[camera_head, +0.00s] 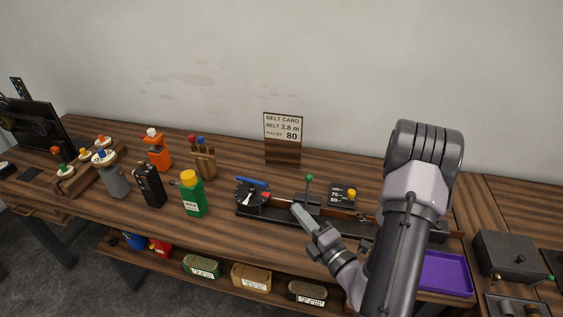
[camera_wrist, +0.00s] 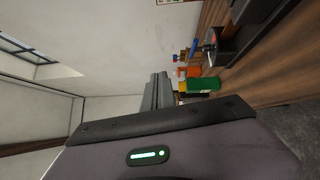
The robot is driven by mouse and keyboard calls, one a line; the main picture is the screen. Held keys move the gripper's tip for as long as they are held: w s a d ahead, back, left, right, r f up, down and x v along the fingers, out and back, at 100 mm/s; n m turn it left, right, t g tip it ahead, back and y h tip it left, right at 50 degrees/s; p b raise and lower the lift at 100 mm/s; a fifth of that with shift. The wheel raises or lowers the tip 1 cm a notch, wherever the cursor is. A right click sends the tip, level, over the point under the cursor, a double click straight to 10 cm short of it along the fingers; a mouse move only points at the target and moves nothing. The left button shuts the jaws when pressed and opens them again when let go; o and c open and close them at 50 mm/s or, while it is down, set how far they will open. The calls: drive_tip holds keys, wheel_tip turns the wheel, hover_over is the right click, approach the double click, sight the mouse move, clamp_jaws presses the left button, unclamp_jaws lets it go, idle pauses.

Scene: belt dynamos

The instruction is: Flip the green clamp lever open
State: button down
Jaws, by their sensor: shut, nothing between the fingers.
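The green clamp lever (camera_head: 309,178) shows in the head view as a green ball on a thin, upright stem. It stands on the long dark belt rig (camera_head: 270,216) on the bench. My gripper (camera_head: 298,209) is shut and empty. In the picture its tips lie just below and left of the lever, over the rig's front side; I cannot tell whether they touch anything. In the wrist view the closed fingers (camera_wrist: 160,85) show at the middle with nothing between them, and I cannot make out the lever there.
A round black dial (camera_head: 252,194) sits at the rig's left end. A yellow knob (camera_head: 352,194) is at right. A green bottle (camera_head: 193,198) and a belt card (camera_head: 283,127) stand nearby. A purple tray (camera_head: 446,273) lies right of my arm. My arm covers the rig's right part.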

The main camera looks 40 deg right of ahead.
drive_tip(key=s+d+f+m+g+h, duration=0.1)
drive_tip(key=s+d+f+m+h, duration=0.2)
drive_tip(key=d+m+h, duration=0.1)
drive_tip(key=b, duration=0.7)
approach(307, 191)
drive_tip(key=w+a+r, duration=0.3)
drive_tip(key=w+r, duration=0.1)
drive_tip(key=r, duration=0.1)
drive_tip(key=w+d, duration=0.1)
drive_tip(key=d, duration=0.1)
drive_tip(key=w+d, duration=0.2)
drive_tip(key=shift+b, duration=0.4)
